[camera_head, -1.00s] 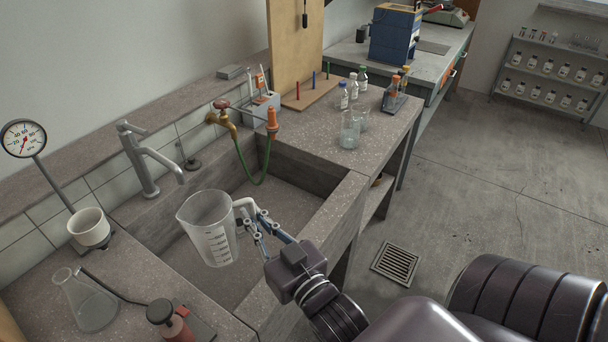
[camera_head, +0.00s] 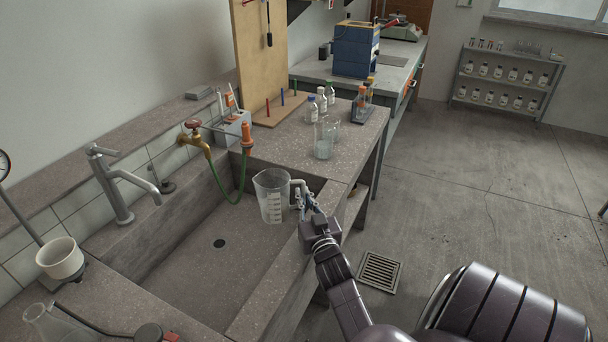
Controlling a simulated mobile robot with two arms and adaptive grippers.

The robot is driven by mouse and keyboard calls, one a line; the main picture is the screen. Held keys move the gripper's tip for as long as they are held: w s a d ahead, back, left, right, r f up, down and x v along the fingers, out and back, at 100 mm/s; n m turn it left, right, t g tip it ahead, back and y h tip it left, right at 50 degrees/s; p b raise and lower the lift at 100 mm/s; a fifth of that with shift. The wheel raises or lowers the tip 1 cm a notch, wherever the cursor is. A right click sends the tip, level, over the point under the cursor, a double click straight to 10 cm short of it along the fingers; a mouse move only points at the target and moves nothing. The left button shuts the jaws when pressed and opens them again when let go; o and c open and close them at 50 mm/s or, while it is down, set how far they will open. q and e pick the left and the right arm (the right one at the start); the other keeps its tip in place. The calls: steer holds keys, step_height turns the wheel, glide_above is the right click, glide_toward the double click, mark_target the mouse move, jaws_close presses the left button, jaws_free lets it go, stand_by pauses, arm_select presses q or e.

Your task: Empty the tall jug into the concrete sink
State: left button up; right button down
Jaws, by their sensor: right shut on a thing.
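The tall jug (camera_head: 271,198) is a clear measuring jug with white graduations and a handle on its right side. It is held roughly upright, showing over the right part of the sink near its front wall. I cannot make out any liquid in it. My right gripper (camera_head: 299,196) is shut on the jug's handle. The concrete sink (camera_head: 190,283) is a deep grey basin with a dark drain hole in its floor; its visible floor is bare. My left gripper is not in view.
A grey tap (camera_head: 120,186) and a brass tap (camera_head: 197,140) with a green hose stand along the sink's back. Glass beakers (camera_head: 324,138) and bottles (camera_head: 312,109) stand on the bench to the right. A white cup (camera_head: 60,260) and a flask (camera_head: 50,325) are at left.

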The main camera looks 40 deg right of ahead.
steer(key=shift+f, duration=0.25)
steer(key=shift+w+a+r+n+p, duration=0.1)
steer(key=shift+w+r+n+p, duration=0.1)
steer(key=shift+r+n+p, duration=0.35)
steer(key=r+n+p, duration=0.1)
steer(key=w+a+r+n+p, duration=0.1)
steer(key=r+n+p, duration=0.1)
steer(key=shift+w+a+r+g, duration=0.25)
steer(key=shift+a+g, duration=0.15)
steer(key=shift+f, duration=0.25)
